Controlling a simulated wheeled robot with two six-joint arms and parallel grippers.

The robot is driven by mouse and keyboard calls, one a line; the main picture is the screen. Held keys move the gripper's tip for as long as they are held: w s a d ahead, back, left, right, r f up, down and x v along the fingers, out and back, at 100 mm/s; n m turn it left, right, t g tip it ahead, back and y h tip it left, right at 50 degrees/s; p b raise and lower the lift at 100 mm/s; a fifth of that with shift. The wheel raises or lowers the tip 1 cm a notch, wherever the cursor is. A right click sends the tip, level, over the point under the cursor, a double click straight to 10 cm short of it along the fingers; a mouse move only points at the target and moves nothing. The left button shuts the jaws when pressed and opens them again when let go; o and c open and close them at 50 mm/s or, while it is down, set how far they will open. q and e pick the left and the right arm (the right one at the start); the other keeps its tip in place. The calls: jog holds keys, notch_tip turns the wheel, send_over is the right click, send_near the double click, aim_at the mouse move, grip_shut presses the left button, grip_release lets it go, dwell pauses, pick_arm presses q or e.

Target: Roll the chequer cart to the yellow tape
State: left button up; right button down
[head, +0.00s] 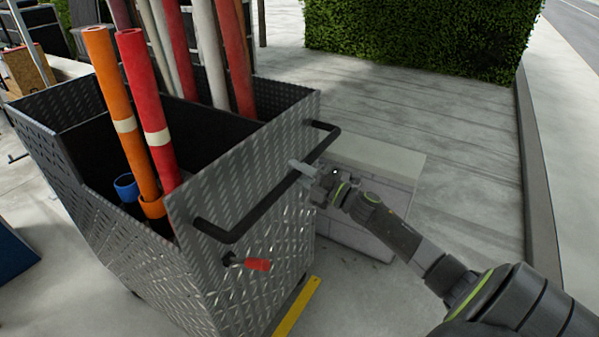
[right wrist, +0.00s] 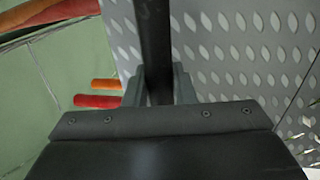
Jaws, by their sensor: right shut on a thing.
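The chequer cart (head: 255,170), a grey diamond-plate box, stands at the left and middle of the head view. It has a black bar handle (head: 262,211) on its near right side; the handle also shows in the right wrist view (right wrist: 152,40). My right gripper (head: 303,170) is shut on the handle at about its middle, with a finger on each side of the bar in the right wrist view (right wrist: 159,85). A strip of yellow tape (head: 297,308) lies on the ground close to the cart's lower right edge. My left gripper is not in view.
Orange, red and pale rolls stand in the cart, including an orange roll (head: 122,110) and a red roll (head: 148,105). A pale block (head: 385,170) stands right behind the handle. A hedge (head: 420,35) and a kerb (head: 533,170) bound the paving, which is clear behind the block.

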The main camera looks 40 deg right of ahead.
jog(key=shift+s+f, duration=0.1)
dwell(0.3)
jog(key=c, duration=1.2)
grip_release()
jog(key=shift+c, duration=0.2)
jog(key=b+v, duration=0.1)
jog(key=v, duration=1.6)
jog(key=shift+s, duration=0.15)
jog(key=shift+d+f, duration=0.1)
jog(key=shift+f, duration=0.05)
